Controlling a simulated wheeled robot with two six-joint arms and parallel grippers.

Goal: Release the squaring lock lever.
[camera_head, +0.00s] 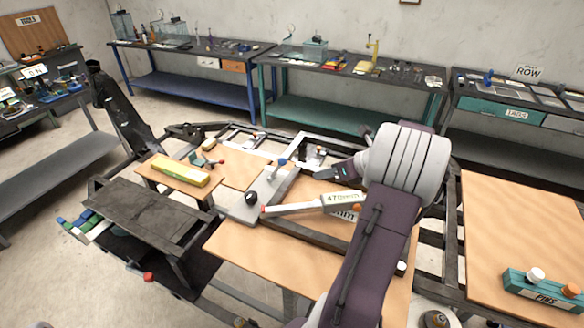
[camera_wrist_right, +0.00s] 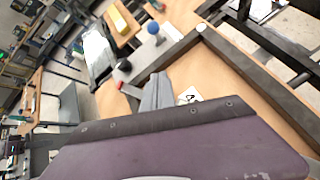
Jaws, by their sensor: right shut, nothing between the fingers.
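No part in view is labelled as the squaring lock lever, and I cannot tell for certain which it is. A pale bar with a red tip (camera_head: 290,208) lies across the dark metal frame; its red end also shows in the wrist view (camera_wrist_right: 121,86). A black knob (camera_head: 250,197) stands on a light plate left of it, and a blue ball knob (camera_head: 282,162) stands beyond. The wrist view shows the blue knob (camera_wrist_right: 153,28) too. My right gripper (camera_head: 322,172) is shut and empty, above the frame near the bar. My left gripper is not in view.
A yellow block (camera_head: 179,171) lies on a wooden board at the left. A small 470 mm sign (camera_head: 343,199) stands beside the right arm. Dark frame rails surround the work area. Benches line the wall.

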